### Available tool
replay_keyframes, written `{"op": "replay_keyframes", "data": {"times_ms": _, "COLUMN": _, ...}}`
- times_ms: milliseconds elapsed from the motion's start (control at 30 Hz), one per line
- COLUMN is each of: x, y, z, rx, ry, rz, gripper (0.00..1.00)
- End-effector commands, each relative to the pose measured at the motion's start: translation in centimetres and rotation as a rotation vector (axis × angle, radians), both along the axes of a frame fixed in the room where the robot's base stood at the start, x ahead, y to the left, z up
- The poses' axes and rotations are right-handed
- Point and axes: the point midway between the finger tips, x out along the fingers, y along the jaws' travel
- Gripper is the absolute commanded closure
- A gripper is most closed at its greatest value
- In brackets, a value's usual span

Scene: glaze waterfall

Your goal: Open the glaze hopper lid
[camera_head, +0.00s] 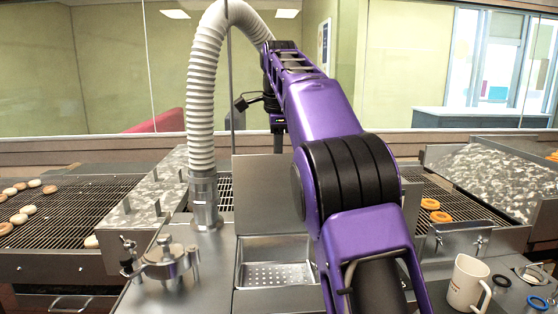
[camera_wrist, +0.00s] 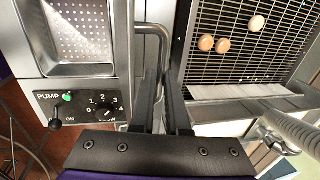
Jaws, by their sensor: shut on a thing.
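The glaze hopper lid (camera_head: 258,185) is a plain steel panel standing upright at the back of the open hopper (camera_head: 240,262). The hopper's perforated tray (camera_head: 278,274) is uncovered in the head view and also shows at the upper left of the wrist view (camera_wrist: 80,28). My gripper (camera_wrist: 166,100) is shut on the bent steel bar handle (camera_wrist: 153,29) beside the hopper in the wrist view. In the head view my purple arm reaches over the right part of the hopper and lid. The fingertips' grip is partly hidden by the fingers themselves.
A white ribbed hose (camera_head: 203,90) rises left of the lid. Wire conveyors with doughnuts lie left (camera_head: 65,210) and right (camera_head: 455,205). A cream mug (camera_head: 466,283) stands front right. A pump panel (camera_wrist: 75,108) with a knob and lever is near my gripper.

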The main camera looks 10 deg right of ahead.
Motion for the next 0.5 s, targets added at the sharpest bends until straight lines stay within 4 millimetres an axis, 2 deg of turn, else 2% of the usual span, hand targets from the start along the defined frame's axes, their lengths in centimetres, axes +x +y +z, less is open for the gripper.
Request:
{"op": "replay_keyframes", "data": {"times_ms": 200, "x": 1.5, "y": -0.1, "z": -0.3, "rx": 0.002, "ry": -0.007, "rz": 0.001, "gripper": 1.0}}
{"op": "replay_keyframes", "data": {"times_ms": 500, "x": 2.2, "y": 0.0, "z": -0.4, "rx": 0.002, "ry": -0.016, "rz": 0.002, "gripper": 1.0}}
